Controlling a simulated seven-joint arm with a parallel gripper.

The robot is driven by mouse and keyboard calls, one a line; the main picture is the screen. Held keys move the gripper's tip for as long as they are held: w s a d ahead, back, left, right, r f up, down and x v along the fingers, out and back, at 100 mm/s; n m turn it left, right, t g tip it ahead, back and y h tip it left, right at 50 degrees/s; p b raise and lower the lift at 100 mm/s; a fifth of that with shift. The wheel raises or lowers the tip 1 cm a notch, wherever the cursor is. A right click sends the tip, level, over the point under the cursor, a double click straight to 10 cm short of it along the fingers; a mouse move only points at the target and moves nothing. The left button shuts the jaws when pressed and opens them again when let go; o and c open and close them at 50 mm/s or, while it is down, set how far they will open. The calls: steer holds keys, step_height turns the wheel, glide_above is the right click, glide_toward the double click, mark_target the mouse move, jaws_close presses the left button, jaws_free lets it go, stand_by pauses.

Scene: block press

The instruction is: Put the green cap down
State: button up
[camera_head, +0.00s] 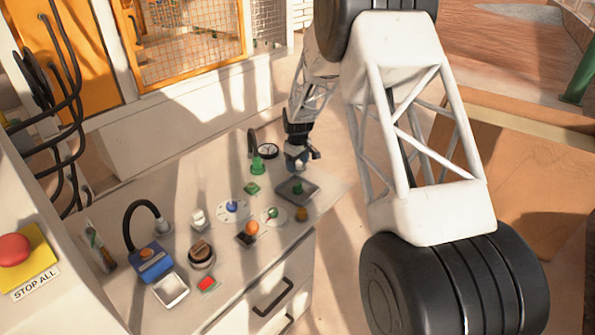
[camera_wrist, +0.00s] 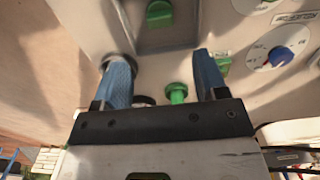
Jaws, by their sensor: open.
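A small green piece, which looks like the green cap (camera_wrist: 159,13), sits on a dark square pad (camera_wrist: 145,42) at the top of the wrist view. The pad (camera_head: 311,194) also shows near the bench's right corner in the head view. My gripper (camera_wrist: 160,62) has its two blue fingers apart with nothing held between them. In the head view my gripper (camera_head: 299,166) is above the pad, apart from it. A green post (camera_wrist: 177,93) shows through the gap between the fingers, farther off; it stands behind the pad in the head view (camera_head: 257,163).
Around are a green square (camera_head: 251,188), a blue-knob dial (camera_head: 232,207), a green-knob dial (camera_head: 272,214), an orange ball (camera_head: 251,228) and a round gauge (camera_head: 267,151). A blue box (camera_head: 151,262) stands at left. The bench's right edge is close to the pad.

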steer(key=shift+r, duration=0.55)
stand_by(0.4)
steer(key=s+d+r+m+t, duration=0.1)
steer(key=s+d+r+m, duration=0.15)
steer(key=s+r, duration=0.95)
steer(key=s+d+r+m, duration=0.2)
steer(key=s+d+r, duration=0.2)
steer(key=s+r, duration=0.8)
steer(key=s+d+r+m, duration=0.1)
steer(key=s+d+m, duration=0.1)
steer(key=s, duration=1.5)
steer(key=s+d+r+m+t, duration=0.1)
steer(key=s+d+r+m, duration=0.1)
steer(key=s, duration=1.5)
steer(key=shift+r+m+t, duration=0.3)
steer(key=shift+m, duration=0.05)
